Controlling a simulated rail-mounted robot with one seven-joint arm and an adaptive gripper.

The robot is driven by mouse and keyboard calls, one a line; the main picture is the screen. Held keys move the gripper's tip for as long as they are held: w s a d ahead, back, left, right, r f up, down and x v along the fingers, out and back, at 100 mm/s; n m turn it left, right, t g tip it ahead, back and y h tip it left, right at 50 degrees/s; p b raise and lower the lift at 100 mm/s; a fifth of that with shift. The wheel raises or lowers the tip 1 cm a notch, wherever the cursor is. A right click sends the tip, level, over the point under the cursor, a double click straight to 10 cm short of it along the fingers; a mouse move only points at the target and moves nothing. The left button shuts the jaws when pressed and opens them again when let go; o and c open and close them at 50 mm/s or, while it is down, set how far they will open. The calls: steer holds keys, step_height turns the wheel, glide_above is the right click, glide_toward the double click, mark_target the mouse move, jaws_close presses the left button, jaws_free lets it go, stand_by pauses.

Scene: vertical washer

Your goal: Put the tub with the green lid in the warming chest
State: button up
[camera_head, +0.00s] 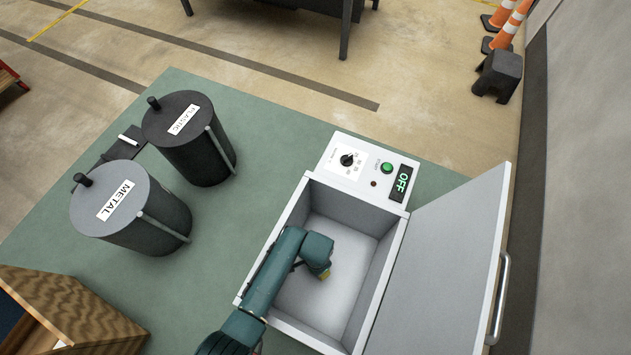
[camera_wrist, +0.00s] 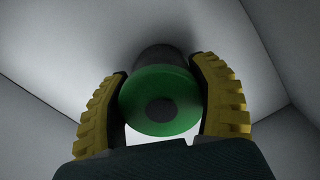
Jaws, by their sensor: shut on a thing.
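In the wrist view, the tub with the green lid (camera_wrist: 160,101) is between the two yellow-padded fingers of my gripper (camera_wrist: 164,108). The gripper is shut on it. The round green lid has a dark centre and faces the camera; the dark body is mostly hidden behind it. The warming chest (camera_head: 278,240) stands open in the head view, its lid (camera_head: 440,270) swung to the right. My gripper (camera_head: 324,275) reaches down inside its pale interior, and the arm hides the tub there. I cannot tell whether the tub touches the chest floor.
The chest panel has a knob, a green button and a display (camera_head: 403,183) reading OFF. Bins labelled PLASTIC (camera_head: 190,145) and METAL (camera_head: 130,210) stand left of the chest. A wooden box (camera_head: 70,310) is at the lower left. The chest walls surround my gripper closely.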

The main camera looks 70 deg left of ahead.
steer(key=o, duration=0.8)
steer(key=shift+f, duration=0.2)
steer(key=o, duration=0.5)
steer(key=shift+r, duration=0.1)
step_height(320, 180, up, 12)
steer(key=p, duration=0.5)
steer(key=shift+w+r, duration=0.15)
